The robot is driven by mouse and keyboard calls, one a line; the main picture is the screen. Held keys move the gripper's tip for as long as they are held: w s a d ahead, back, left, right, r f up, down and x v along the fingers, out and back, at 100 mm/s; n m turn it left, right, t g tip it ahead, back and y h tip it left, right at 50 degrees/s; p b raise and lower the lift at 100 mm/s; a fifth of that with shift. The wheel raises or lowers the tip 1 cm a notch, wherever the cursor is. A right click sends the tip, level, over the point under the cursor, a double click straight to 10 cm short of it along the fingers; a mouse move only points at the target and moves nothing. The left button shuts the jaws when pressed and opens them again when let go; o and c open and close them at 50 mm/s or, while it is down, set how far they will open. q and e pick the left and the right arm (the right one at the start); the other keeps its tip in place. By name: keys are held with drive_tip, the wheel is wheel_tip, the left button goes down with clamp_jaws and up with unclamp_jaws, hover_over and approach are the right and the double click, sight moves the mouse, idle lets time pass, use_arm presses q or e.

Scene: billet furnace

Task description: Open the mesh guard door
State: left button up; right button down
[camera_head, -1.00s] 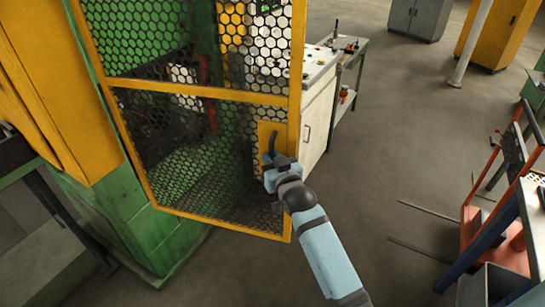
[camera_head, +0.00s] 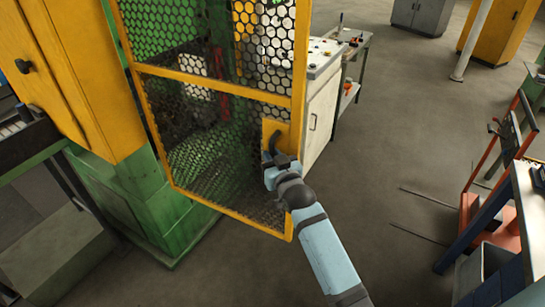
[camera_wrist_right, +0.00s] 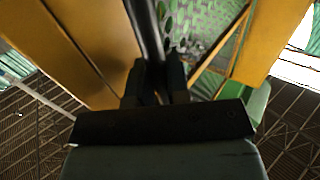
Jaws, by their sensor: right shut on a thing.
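The mesh guard door (camera_head: 215,76) is a yellow frame with dark hexagonal mesh, hinged on the left to the green and yellow machine. It stands swung out from the machine, partly open. A dark curved handle (camera_head: 275,139) sits on a yellow plate (camera_head: 270,128) near the door's free edge. My right gripper (camera_head: 272,160) is shut on the handle. In the right wrist view, the dark fingers (camera_wrist_right: 157,85) close around the dark handle bar (camera_wrist_right: 146,30). My left gripper is not in view.
A white cabinet (camera_head: 321,112) and a small workbench (camera_head: 352,62) stand behind the door's free edge. The grey floor (camera_head: 385,150) between is clear.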

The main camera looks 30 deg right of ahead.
drive_tip(key=shift+r, duration=0.1)
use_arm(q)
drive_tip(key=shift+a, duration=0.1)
use_arm(e)
drive_tip(key=c, duration=1.1)
unclamp_jaws()
drive_tip(key=shift+a, duration=0.15)
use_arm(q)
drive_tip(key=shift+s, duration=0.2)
use_arm(e)
drive_tip(key=shift+s, duration=0.1)
